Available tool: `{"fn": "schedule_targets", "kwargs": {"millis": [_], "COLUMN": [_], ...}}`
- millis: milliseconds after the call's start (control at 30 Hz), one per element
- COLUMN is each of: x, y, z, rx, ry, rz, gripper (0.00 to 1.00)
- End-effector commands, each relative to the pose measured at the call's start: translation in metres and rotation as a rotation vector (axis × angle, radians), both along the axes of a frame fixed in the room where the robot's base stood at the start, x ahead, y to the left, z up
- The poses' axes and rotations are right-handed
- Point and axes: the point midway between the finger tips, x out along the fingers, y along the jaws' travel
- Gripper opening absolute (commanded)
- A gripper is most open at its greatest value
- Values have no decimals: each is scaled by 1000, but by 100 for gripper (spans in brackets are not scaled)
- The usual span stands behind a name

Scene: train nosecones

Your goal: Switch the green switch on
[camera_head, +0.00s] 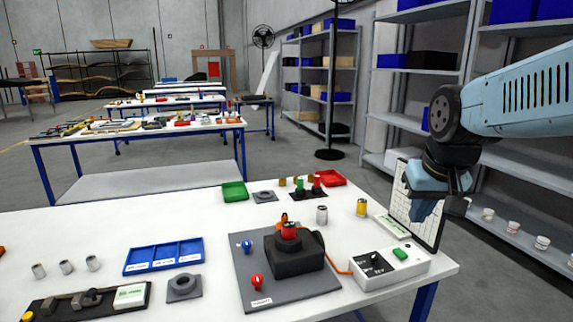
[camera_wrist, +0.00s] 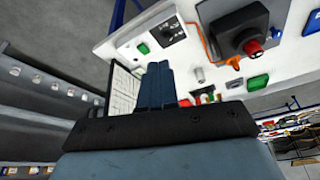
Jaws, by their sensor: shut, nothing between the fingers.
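The green switch (camera_head: 400,253) sits on a white control box (camera_head: 412,268) at the table's right front corner, beside a black panel with a knob (camera_head: 372,262). In the wrist view the green switch (camera_wrist: 143,48) shows at the upper middle, next to the black dial panel (camera_wrist: 172,31). My gripper (camera_head: 424,215) is shut and empty, pointing down, above and behind the box near the table's right edge. In the wrist view my gripper's closed fingers (camera_wrist: 158,70) lie just below the switch in the picture, apart from it. Whether the switch is on I cannot tell.
An upright gridded board (camera_head: 405,205) stands behind the box, close to my gripper. An orange cable (camera_head: 338,268) runs from the box to a black block with a red top (camera_head: 295,255) on a grey plate. Shelves (camera_head: 520,205) stand right of the table.

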Motion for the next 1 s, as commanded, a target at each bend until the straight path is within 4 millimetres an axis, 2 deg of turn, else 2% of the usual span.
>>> {"fn": "schedule_targets", "kwargs": {"millis": [33, 200, 400, 1000], "x": [-11, -39, -57, -58], "y": [3, 11, 15, 15], "z": [5, 11, 14, 14], "rx": [-3, -12, -17, -21], "ry": [-25, -83, -120, -123], "rz": [9, 32, 47, 55], "gripper": [0, 0, 0, 0]}}
